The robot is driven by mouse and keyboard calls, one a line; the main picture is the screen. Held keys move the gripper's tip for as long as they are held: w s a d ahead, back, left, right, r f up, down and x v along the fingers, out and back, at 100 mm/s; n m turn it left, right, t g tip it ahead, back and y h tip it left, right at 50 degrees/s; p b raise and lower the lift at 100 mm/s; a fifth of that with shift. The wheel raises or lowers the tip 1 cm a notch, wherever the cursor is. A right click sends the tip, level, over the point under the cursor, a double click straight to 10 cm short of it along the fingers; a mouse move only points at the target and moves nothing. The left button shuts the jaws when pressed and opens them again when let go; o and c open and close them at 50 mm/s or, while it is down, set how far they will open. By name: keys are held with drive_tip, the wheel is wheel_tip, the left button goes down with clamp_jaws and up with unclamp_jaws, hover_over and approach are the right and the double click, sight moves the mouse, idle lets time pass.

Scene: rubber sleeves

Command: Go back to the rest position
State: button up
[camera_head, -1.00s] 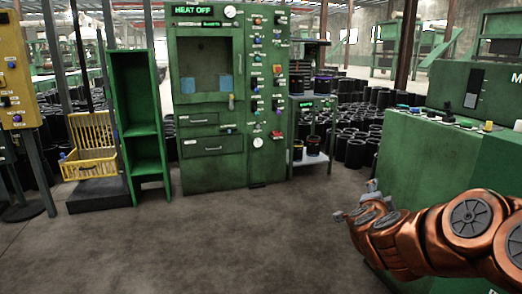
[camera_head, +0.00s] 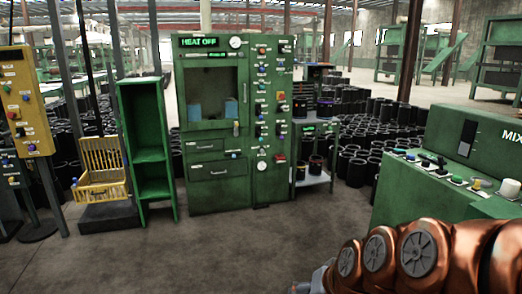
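My copper-coloured arm reaches in from the lower right of the head view. My gripper (camera_head: 312,284) shows only as a small grey part at the bottom edge, left of the arm links. Its fingers are cut off or hidden, so I cannot tell if it is open or shut, or whether it holds anything. It is over the floor, in front of and apart from the green heating cabinet (camera_head: 214,165), whose display reads "HEAT OFF".
A green mixing machine (camera_head: 420,200) with a button panel stands close on the right, behind my arm. An empty-looking green shelf (camera_head: 148,155), a yellow basket (camera_head: 102,170) and a yellow control panel (camera_head: 22,100) are at left. The middle floor (camera_head: 200,250) is clear. Several black sleeves stand behind.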

drive_tip(key=s+d+r+g+h+p, duration=0.1)
drive_tip(key=s+d+r+g+p, duration=0.1)
drive_tip(key=s, duration=0.5)
drive_tip(key=s+d+r+n+g+h+p, duration=0.1)
drive_tip(key=s+d+r+g+p, duration=0.1)
drive_tip(key=s, duration=0.5)
drive_tip(key=s+d+r+n+g+h+p, duration=0.1)
drive_tip(key=s+d+r+g+p, duration=0.2)
drive_tip(key=s, duration=0.5)
drive_tip(key=shift+d+r+p, duration=0.2)
drive_tip(key=shift+d+p, duration=0.25)
drive_tip(key=shift+p, duration=0.5)
